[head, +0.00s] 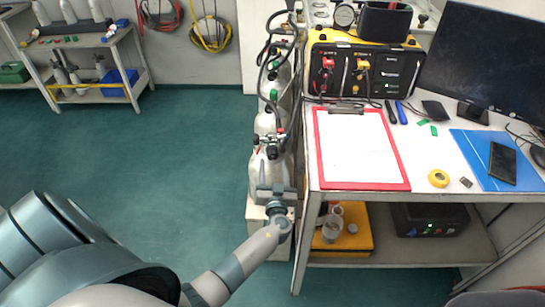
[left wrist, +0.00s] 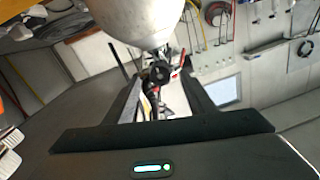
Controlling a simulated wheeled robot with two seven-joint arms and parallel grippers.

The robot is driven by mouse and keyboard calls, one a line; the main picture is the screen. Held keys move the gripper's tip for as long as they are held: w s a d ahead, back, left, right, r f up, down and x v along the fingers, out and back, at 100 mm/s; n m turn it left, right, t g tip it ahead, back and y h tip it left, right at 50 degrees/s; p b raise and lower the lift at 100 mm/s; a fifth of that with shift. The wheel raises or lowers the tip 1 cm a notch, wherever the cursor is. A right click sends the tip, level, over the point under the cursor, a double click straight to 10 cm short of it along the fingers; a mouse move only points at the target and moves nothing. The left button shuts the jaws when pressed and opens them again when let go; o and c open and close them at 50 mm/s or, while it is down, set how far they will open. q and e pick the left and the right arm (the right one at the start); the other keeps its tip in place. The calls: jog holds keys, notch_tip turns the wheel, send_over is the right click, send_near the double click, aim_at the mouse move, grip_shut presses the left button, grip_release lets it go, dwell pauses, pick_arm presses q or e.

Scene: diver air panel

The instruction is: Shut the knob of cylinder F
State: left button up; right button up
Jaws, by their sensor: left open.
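A row of grey cylinders with valves and hoses stands left of the workbench in the head view. I cannot read a letter F on any of them. My left gripper (head: 272,180) is at the nearest cylinder (head: 257,168), below its valve (head: 272,140). In the left wrist view the rounded grey cylinder body (left wrist: 140,18) fills the top. A round black knob (left wrist: 159,73) shows between the two open fingers of my left gripper (left wrist: 155,68). I cannot tell whether the fingers touch it. My right gripper is not in view.
The workbench (head: 430,196) is close on the right, with a red clipboard (head: 408,182), the air panel (head: 365,72) and a monitor (head: 480,55). Hoses (head: 268,50) hang over the farther cylinders. The green floor (head: 170,150) to the left is clear.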

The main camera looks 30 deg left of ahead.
aim_at(272, 158)
pick_arm(q)
jog(key=x, duration=0.2)
jog(key=shift+w+a+r, duration=0.1)
jog(key=shift+w+a, duration=0.55)
jog(key=shift+w, duration=0.1)
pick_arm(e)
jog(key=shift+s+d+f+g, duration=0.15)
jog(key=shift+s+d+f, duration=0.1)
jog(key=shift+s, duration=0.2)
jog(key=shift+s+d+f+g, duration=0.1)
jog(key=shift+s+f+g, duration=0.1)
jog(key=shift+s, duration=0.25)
pick_arm(q)
jog(key=c, duration=1)
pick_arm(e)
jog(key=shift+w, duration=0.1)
